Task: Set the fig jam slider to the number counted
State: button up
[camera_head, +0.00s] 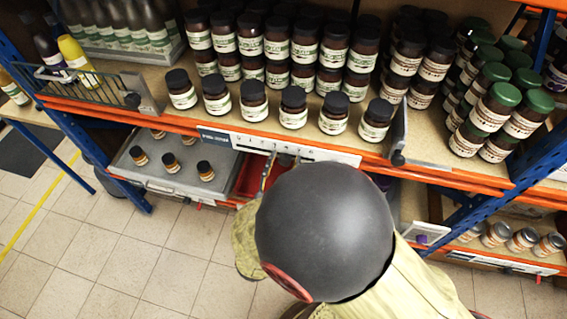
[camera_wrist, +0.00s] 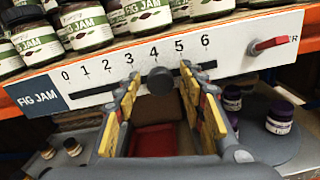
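The fig jam slider panel (camera_head: 300,150) runs along the shelf edge below the jam jars. In the wrist view the white panel (camera_wrist: 115,83) has a blue FIG JAM label (camera_wrist: 37,92), numbers 0 to 6 and a dark slot. Its black slider knob (camera_wrist: 160,80) appears below the 4. My gripper (camera_wrist: 160,78) is open, its yellow-padded fingers on either side of the knob with gaps showing. In the head view my gripper (camera_head: 283,157) is at the panel, partly hidden by my arm. Fig jam jars (camera_head: 253,100) stand in a front row of several, with stacked ones behind.
A red lever (camera_wrist: 270,45) sits at the panel's right end. Below are a grey tray (camera_head: 150,184) with several small jars and a red bin (camera_head: 250,185). Metal dividers (camera_head: 398,135) bound the jars. Green-lidded jars (camera_head: 495,107) stand right. The floor at left is clear.

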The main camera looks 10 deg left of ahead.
grip_shut()
dwell(0.7)
